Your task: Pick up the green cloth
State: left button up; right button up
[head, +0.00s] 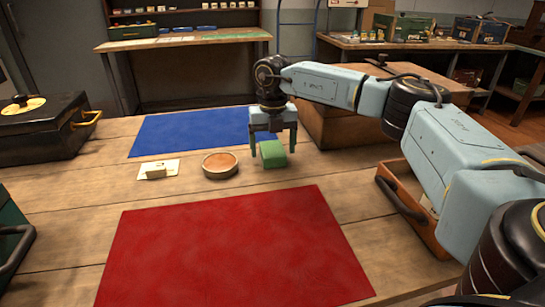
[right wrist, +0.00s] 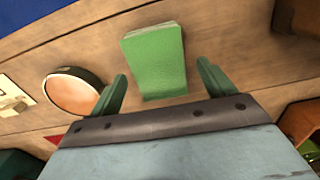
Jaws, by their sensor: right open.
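The green cloth (head: 272,154) is a folded, block-like bundle on the wooden table, just right of the round tin. In the right wrist view the green cloth (right wrist: 155,62) lies ahead of and between the fingers. My right gripper (head: 273,150) is open above and around the cloth in the head view, fingers pointing down. In the right wrist view my right gripper (right wrist: 163,85) shows both fingers spread wide with nothing held between them. I cannot tell whether a finger touches the cloth. My left gripper is not in view.
A round tin (head: 220,165) and a card with a small block (head: 157,170) sit left of the cloth. A blue mat (head: 190,132) lies behind and a red mat (head: 235,250) in front. A wooden box (head: 340,125) stands close on the right.

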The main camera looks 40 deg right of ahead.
aim_at(273, 150)
jog(key=c, duration=1.1)
jog(key=shift+r, duration=0.1)
